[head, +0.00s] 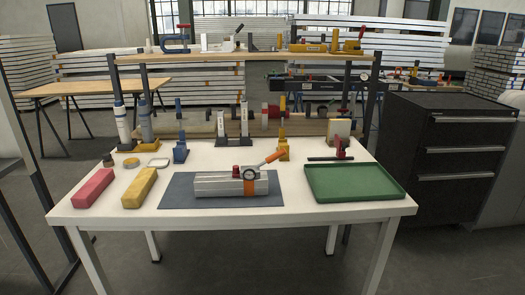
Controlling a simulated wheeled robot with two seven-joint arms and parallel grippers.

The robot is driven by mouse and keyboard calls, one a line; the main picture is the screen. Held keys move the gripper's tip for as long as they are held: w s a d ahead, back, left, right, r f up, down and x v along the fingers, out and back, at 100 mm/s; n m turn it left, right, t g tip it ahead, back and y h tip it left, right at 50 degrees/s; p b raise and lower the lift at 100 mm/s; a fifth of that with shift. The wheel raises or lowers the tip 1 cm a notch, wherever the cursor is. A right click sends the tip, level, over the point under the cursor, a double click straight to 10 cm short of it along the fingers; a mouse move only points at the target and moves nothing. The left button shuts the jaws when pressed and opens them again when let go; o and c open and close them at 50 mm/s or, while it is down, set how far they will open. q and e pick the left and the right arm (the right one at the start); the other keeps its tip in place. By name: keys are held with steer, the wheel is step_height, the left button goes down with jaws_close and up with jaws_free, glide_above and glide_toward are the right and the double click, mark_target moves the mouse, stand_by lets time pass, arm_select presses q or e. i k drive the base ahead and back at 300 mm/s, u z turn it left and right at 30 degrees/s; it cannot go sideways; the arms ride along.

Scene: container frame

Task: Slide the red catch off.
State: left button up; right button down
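A silver ribbed metal block (214,185) lies on a dark blue-grey mat (185,201) in the middle of the white table. A small red part (236,171), which looks like the red catch, sits on top of the block near a round dial (249,174). A lever with an orange handle (270,157) slants up to the right from the block. How the red part is seated is too small to tell. Neither of my grippers is in view.
A green tray (312,182) lies empty at the right of the white table (135,217). A red block (94,187) and a yellow block (139,187) lie at the left. Several clamps, including a blue one (180,149), stand behind. A dark drawer cabinet (410,150) stands at right.

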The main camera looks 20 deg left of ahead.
mark_target(235, 173)
steer(key=u, duration=0.75)
steer(key=i, duration=1)
steer(key=u, duration=1.05)
